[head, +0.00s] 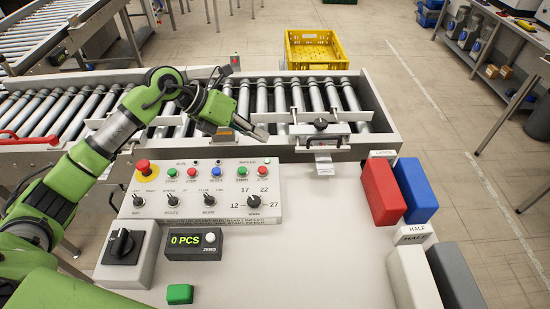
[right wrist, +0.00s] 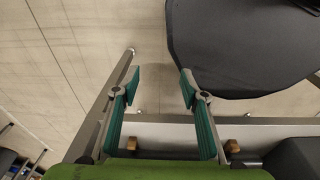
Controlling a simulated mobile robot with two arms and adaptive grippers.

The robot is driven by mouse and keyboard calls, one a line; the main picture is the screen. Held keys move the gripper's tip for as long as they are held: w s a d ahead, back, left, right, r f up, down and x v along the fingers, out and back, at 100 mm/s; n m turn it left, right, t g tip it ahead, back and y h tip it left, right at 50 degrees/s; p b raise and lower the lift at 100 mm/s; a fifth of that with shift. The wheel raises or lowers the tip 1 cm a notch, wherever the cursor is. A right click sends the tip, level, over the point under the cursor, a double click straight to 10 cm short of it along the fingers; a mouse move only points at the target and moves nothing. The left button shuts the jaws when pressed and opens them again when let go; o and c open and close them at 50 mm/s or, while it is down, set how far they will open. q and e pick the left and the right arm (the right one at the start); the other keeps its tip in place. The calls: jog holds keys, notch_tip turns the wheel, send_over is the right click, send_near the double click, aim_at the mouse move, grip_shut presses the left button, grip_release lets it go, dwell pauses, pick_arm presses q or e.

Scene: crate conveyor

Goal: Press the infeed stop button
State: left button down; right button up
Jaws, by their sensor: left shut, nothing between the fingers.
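The control panel (head: 150,206) in the head view carries a row of small buttons. A red button (head: 191,170) sits between a green and a blue one, left of the INFEED label. A green button (head: 242,170) sits under that label, and a small red spot (head: 267,160) shows to its right; I cannot tell if it is a button or a lamp. My left gripper (head: 262,133) is shut and empty, above the panel's back edge, apart from the buttons. My right gripper (right wrist: 160,88) is open and empty in the right wrist view.
A red emergency knob (head: 144,166) stands at the panel's left. Rollers (head: 283,97) run behind the panel, with a yellow crate (head: 315,37) beyond. Red (head: 381,190) and blue (head: 415,188) blocks stand at right. The table between panel and blocks is clear.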

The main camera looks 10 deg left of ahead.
aim_at(260, 169)
jog(key=s+a, duration=0.3)
jog(key=s, duration=0.3)
pick_arm(q)
notch_tip(260, 169, down, 8)
jog(key=b, duration=0.5)
jog(key=shift+s, duration=0.15)
jog(key=shift+f+b, duration=0.3)
jog(key=shift+b, duration=0.05)
jog(key=shift+f, duration=0.1)
pick_arm(e)
jog(key=w+d+f, duration=0.1)
jog(key=w+f, duration=0.2)
jog(key=f, duration=0.3)
jog(key=shift+w+d, duration=0.2)
jog(key=shift+w, duration=0.2)
jog(key=shift+d, duration=0.4)
